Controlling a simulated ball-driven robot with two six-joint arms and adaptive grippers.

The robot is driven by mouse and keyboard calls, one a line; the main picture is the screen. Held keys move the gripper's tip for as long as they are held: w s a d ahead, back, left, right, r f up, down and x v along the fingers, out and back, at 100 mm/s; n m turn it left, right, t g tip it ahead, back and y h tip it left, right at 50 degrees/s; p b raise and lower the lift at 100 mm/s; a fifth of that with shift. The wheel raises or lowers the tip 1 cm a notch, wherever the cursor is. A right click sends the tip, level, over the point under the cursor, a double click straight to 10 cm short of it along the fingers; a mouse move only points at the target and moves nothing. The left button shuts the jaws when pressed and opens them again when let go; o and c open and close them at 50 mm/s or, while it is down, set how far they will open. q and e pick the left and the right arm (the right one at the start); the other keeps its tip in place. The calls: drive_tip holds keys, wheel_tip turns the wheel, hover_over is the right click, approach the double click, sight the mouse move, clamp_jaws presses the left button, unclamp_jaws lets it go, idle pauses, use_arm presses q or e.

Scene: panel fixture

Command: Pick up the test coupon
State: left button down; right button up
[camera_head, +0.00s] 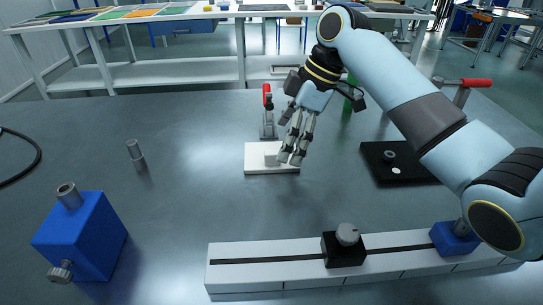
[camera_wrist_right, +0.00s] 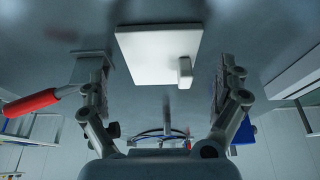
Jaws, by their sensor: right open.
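A white flat plate (camera_head: 258,168) lies on the grey table near the middle, with a small pale block (camera_head: 271,159) on it. I cannot tell for sure which of the two is the test coupon. My right gripper (camera_head: 291,159) points down over the plate's right side, its fingers partly hiding it. In the right wrist view the plate (camera_wrist_right: 145,50) and the block (camera_wrist_right: 185,75) show ahead of the open fingers (camera_wrist_right: 158,80), with nothing held. My left gripper is not in view.
A red-handled toggle clamp (camera_head: 267,112) stands just behind the plate. A black plate (camera_head: 405,172) lies right. A white rail (camera_head: 300,264) runs along the front, a blue block (camera_head: 80,238) stands front left, and a grey pin (camera_head: 136,154) stands left. The table between is clear.

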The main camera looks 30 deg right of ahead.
sight(275, 148)
drive_tip(key=shift+w+a+f, duration=0.2)
drive_tip(key=shift+a+f, duration=0.3)
drive_tip(key=shift+w+a+f, duration=0.2)
drive_tip(key=shift+a+f, duration=0.25)
drive_tip(key=shift+a, duration=0.05)
drive_tip(key=shift+a+f+b, duration=0.1)
drive_tip(key=shift+f+b, duration=0.2)
drive_tip(key=shift+f, duration=0.2)
drive_tip(key=shift+w, duration=0.1)
drive_tip(key=c, duration=1.2)
drive_tip(key=shift+r, duration=0.1)
drive_tip(key=shift+c, duration=0.2)
